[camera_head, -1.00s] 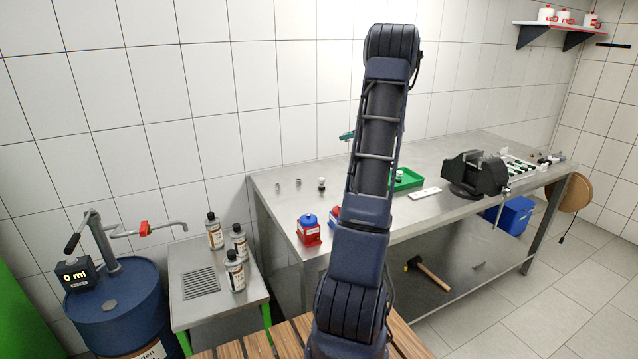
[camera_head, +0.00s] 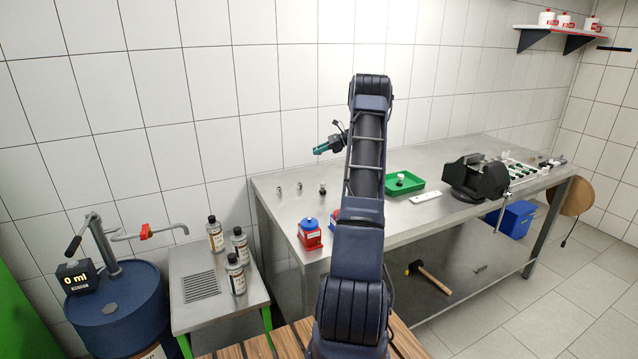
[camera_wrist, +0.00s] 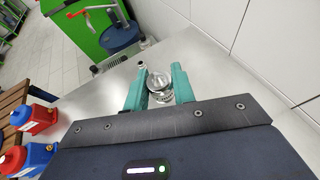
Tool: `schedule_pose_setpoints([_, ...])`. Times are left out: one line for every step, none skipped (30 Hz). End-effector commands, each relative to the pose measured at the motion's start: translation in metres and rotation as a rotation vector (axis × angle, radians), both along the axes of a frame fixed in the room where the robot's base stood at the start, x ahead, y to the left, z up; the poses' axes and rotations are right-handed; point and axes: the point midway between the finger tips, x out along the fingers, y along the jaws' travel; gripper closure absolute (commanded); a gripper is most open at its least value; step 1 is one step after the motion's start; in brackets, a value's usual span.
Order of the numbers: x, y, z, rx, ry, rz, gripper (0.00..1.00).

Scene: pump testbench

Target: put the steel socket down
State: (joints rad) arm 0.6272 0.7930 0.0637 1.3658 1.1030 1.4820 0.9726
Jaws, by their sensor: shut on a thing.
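The steel socket (camera_wrist: 160,84) is a round, shiny silver piece between the two teal fingers in the wrist view. My gripper (camera_wrist: 160,80) is shut on it. In the head view my gripper (camera_head: 322,149) shows left of my arm, above the steel workbench (camera_head: 262,200); the socket is too small to make out there. In the wrist view the bare bench top lies beneath the socket. I cannot tell the exact gap between socket and bench.
Small metal parts stand on the bench's left end: one (camera_head: 280,189), another (camera_head: 299,187) and a dark-based one (camera_head: 322,190). A red canister (camera_head: 309,236) stands at the front edge. A green tray (camera_head: 417,186) and a vise (camera_head: 474,178) are right of my arm.

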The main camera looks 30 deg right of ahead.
Motion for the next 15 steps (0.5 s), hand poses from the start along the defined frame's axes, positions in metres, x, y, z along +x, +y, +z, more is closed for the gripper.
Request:
schedule_pose_setpoints([0.000, 0.001, -0.012, 0.001, 0.002, 0.000, 0.97])
schedule_pose_setpoints([0.000, 0.001, -0.019, 0.001, 0.003, 0.000, 0.97])
schedule_pose_setpoints([0.000, 0.001, -0.028, 0.002, 0.002, -0.001, 0.97])
schedule_pose_setpoints([0.000, 0.001, -0.034, 0.002, 0.001, -0.001, 0.97])
schedule_pose_setpoints([0.000, 0.001, -0.041, 0.002, 0.001, -0.001, 0.97])
schedule_pose_setpoints([0.000, 0.001, -0.049, 0.002, 0.002, -0.001, 0.97])
schedule_pose_setpoints([0.000, 0.000, -0.056, 0.002, 0.001, -0.001, 0.97])
schedule_pose_setpoints([0.000, 0.000, -0.063, 0.002, 0.001, -0.001, 0.97])
schedule_pose_setpoints([0.000, 0.000, -0.071, 0.001, 0.002, -0.001, 0.97])
schedule_pose_setpoints([0.000, 0.000, -0.077, 0.001, 0.001, -0.002, 0.97])
schedule_pose_setpoints([0.000, 0.000, -0.083, 0.001, 0.001, -0.002, 0.97])
schedule_pose_setpoints([0.000, 0.000, -0.090, 0.000, 0.001, -0.001, 0.97])
schedule_pose_setpoints([0.000, 0.000, -0.094, -0.001, 0.001, -0.001, 0.97])
schedule_pose_setpoints([0.000, 0.000, -0.098, -0.001, 0.001, -0.001, 0.97])
schedule_pose_setpoints([0.000, 0.000, -0.102, -0.001, 0.001, -0.001, 0.97])
